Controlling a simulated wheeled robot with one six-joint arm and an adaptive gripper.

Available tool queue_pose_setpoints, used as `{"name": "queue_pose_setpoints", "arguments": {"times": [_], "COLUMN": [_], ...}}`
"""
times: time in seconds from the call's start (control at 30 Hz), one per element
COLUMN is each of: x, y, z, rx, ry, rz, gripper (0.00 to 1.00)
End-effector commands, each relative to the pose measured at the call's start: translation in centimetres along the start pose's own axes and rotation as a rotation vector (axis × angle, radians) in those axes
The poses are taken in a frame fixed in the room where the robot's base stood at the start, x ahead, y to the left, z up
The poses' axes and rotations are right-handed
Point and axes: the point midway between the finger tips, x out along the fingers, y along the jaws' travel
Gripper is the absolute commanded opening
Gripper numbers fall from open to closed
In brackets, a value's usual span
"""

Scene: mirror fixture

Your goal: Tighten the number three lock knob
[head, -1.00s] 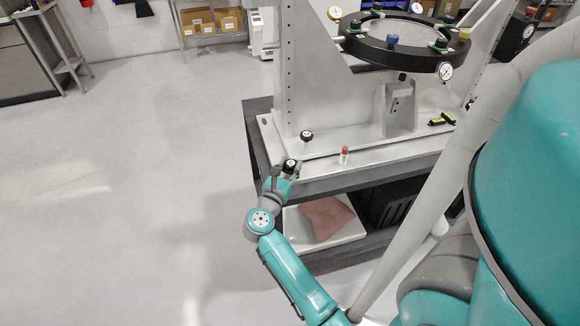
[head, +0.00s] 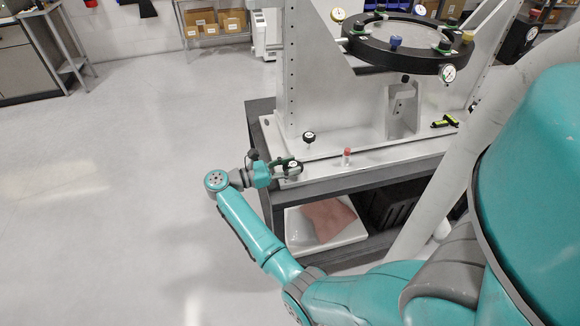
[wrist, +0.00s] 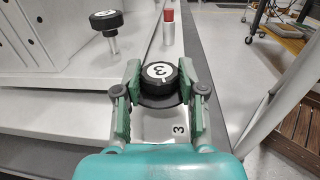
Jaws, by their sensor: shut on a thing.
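The number three lock knob (wrist: 159,78) is black with a white top marked 3. It stands at the near left corner of the fixture's base plate, and it also shows in the head view (head: 293,165). My gripper (wrist: 155,85) is shut around the knob's sides, one finger on each side, reaching in from the left in the head view. The knob's lower part and stem are hidden.
Another black knob (wrist: 106,24) on a silver stem stands behind to the left. A red-capped small cylinder (wrist: 168,25) stands beyond the held knob. The black mirror ring (head: 406,52) is above the plate. A yellow-and-black tool (head: 444,121) lies at the plate's right. Open floor is left.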

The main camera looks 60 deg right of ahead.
Motion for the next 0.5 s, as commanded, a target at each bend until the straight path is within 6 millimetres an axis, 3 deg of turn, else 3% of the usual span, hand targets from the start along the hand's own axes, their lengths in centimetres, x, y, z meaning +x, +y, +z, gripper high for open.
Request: {"name": "queue_pose_setpoints", "arguments": {"times": [0.5], "x": [0.02], "y": [0.10], "z": [-0.06], "rx": [-0.001], "ry": [0.001], "rz": [-0.105], "gripper": [0.05]}}
